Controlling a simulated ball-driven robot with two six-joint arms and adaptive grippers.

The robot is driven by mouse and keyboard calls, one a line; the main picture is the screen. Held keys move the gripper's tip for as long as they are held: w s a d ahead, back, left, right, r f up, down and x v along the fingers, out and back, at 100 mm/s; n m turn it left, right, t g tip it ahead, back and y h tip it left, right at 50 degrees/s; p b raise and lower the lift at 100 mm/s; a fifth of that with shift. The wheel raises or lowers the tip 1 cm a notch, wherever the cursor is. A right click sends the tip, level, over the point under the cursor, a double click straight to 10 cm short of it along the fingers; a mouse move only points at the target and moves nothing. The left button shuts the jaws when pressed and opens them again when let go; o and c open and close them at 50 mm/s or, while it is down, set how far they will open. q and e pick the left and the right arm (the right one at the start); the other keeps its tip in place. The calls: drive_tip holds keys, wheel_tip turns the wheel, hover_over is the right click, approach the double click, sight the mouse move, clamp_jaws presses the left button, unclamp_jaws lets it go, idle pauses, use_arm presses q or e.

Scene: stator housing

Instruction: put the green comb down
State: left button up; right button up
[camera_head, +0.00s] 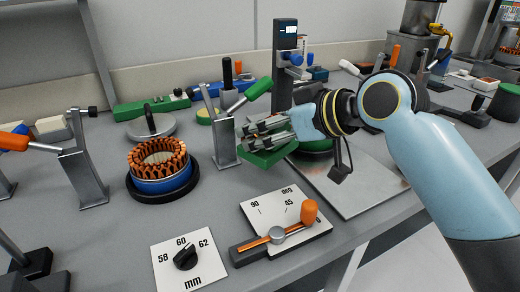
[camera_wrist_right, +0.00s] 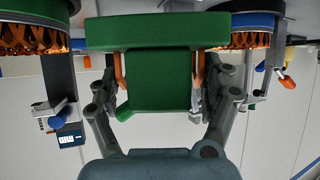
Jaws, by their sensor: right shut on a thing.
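The green comb (camera_wrist_right: 160,85) is a T-shaped block in the right wrist view, with a wide bar and a narrower body between the fingers. My right gripper (camera_wrist_right: 160,88) is shut on that body. In the head view, my right gripper (camera_head: 262,128) reaches in from the right. The green comb (camera_head: 268,156) shows there just below and beyond the fingers, partly hidden by them. It appears held above the bench, but the exact gap beneath it cannot be told. My left gripper is not in view.
A stator with orange windings on a blue ring (camera_head: 163,172) stands left of the gripper. A clamp post with a green handle (camera_head: 224,140) is close by on the left. A dial plate (camera_head: 285,222) and a mm knob plate (camera_head: 188,260) lie in front. A grey plate (camera_head: 360,190) lies right.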

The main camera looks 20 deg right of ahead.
drive_tip(key=shift+w+a+f, duration=0.5)
drive_tip(key=shift+w+a, duration=0.15)
wheel_tip(320, 180, down, 4)
drive_tip(key=shift+f+b, duration=0.1)
drive_tip(key=shift+b, duration=0.3)
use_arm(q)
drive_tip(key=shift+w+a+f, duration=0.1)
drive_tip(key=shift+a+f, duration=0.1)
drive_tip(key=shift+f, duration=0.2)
use_arm(e)
drive_tip(key=o, duration=1.5)
drive_tip(key=shift+f, duration=0.1)
drive_tip(key=shift+o, duration=0.2)
